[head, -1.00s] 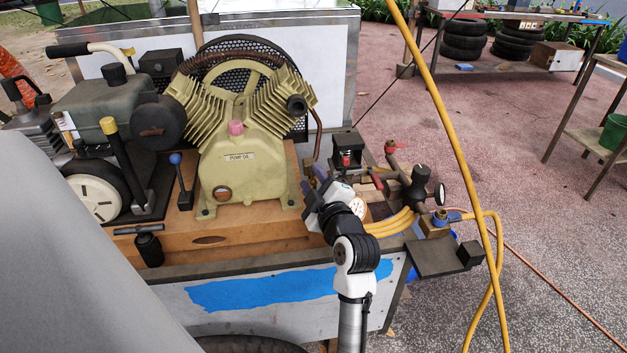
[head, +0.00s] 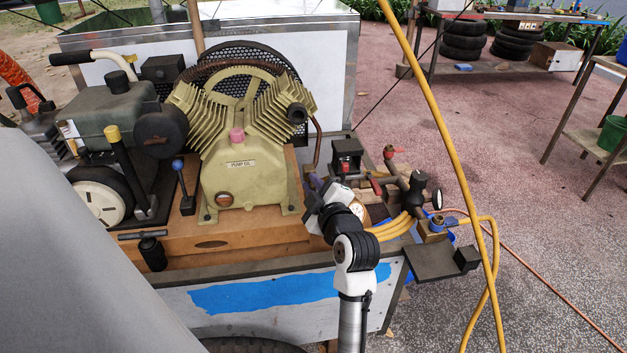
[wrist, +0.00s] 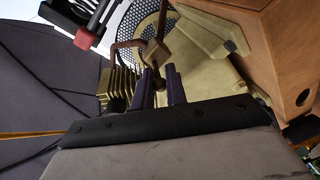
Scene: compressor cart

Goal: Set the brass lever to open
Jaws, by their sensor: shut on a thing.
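My gripper (head: 311,184) is at the right side of the yellow-green compressor pump (head: 238,170), low beside its base. In the wrist view my gripper (wrist: 159,88) has its two dark purple fingers close together around a small lever end (wrist: 158,83). This end seems to belong to the brownish, brass-like fitting (wrist: 156,50) just beyond the fingertips, with a pipe rising behind it. The lever's full shape and its marked positions cannot be made out. In the head view my gripper and wrist hide the lever.
A black box with a red lever (head: 347,155), a dark valve manifold (head: 418,190) and coiled yellow hose (head: 392,228) crowd the cart's right end. A blue-knobbed lever (head: 178,166) stands left of the pump. A yellow hose (head: 440,110) hangs across the right side.

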